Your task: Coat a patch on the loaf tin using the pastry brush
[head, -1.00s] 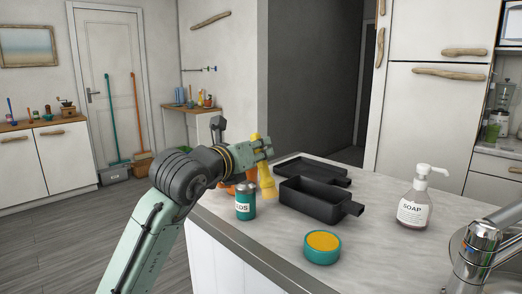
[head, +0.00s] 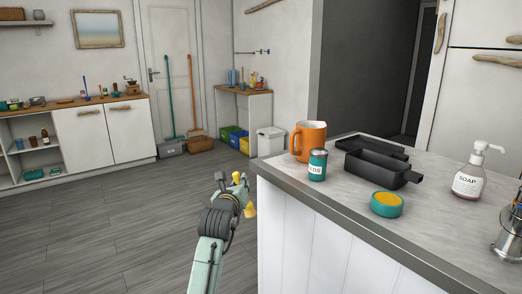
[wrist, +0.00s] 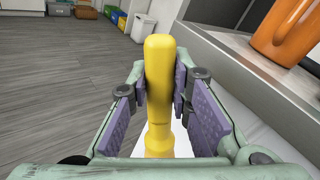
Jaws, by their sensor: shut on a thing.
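My gripper (head: 243,190) is off the left side of the counter, over the floor. It is shut on a yellow tool (head: 250,210), which I take to be the pastry brush. In the wrist view, my gripper (wrist: 165,85) has its purple pads on both sides of the tool's thick yellow handle (wrist: 159,70). The brush's far end is not clear. The black loaf tin (head: 375,168), with a stub handle on its right, stands on the counter, well to the right of my gripper. A teal tub with a yellow top (head: 387,205) is in front of it.
An orange mug (head: 309,141) and a teal-and-grey can (head: 317,165) stand at the counter's left end, between my gripper and the tin. A flat black tray (head: 372,146) lies behind the tin. A soap bottle (head: 468,181) stands at right. The floor at left is clear.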

